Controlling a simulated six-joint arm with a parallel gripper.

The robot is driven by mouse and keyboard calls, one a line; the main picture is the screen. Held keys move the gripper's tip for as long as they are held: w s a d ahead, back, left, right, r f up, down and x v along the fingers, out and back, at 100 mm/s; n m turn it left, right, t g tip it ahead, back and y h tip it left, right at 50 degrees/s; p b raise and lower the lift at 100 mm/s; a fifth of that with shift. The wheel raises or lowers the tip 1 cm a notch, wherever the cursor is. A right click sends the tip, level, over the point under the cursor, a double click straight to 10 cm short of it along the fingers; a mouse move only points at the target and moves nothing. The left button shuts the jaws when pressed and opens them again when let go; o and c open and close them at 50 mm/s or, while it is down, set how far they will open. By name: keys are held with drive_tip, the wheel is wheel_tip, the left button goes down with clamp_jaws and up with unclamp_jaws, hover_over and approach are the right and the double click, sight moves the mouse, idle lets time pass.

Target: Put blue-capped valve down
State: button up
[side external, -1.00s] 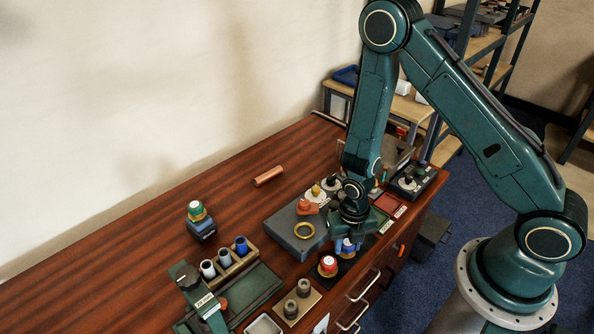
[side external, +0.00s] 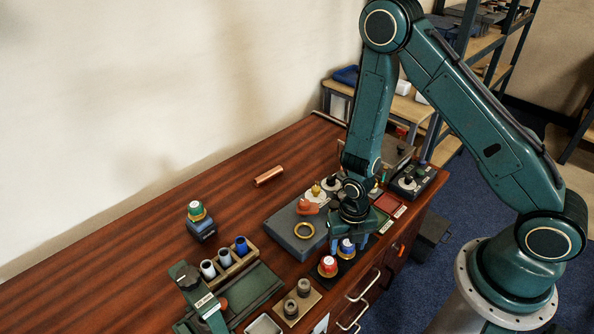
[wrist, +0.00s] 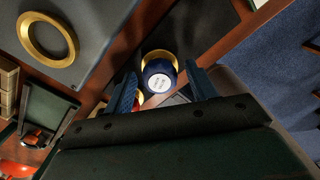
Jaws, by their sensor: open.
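The blue-capped valve (side external: 346,246) stands upright on a dark mat (side external: 337,270) near the desk's front edge, beside the red-capped valve (side external: 328,265). My gripper (side external: 347,238) is directly above it, pointing down. In the wrist view the blue cap (wrist: 158,79) with its white label sits between my two fingers (wrist: 162,85), with gaps showing at the sides. A brass-coloured part shows around the cap's far side. My fingers are open and hold nothing.
A grey block (side external: 296,230) with a brass ring (side external: 304,230) lies to the left. A rack of cylinders (side external: 229,256) and a tan block with two fittings (side external: 297,303) stand further left and front. A copper tube (side external: 269,177) lies behind, with bare desk around it.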

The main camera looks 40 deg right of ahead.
wheel_tip(320, 180, up, 12)
idle(1.0)
idle(0.5)
wheel_tip(320, 180, up, 8)
drive_tip(key=r+m+t, duration=0.1)
drive_tip(key=m, duration=0.6)
hover_over(348, 243)
drive_tip(key=s+d+r+m+t, duration=0.1)
drive_tip(key=s+r+m+t, duration=0.15)
drive_tip(key=r+m, duration=0.5)
drive_tip(key=s+d+r+m+t, duration=0.1)
drive_tip(key=s+r+m+t, duration=0.1)
drive_tip(key=s+r+m, duration=0.8)
drive_tip(key=s+m, duration=0.1)
drive_tip(key=m, duration=0.3)
drive_tip(key=shift+d+r+m, duration=0.15)
drive_tip(key=shift+d+m, duration=0.2)
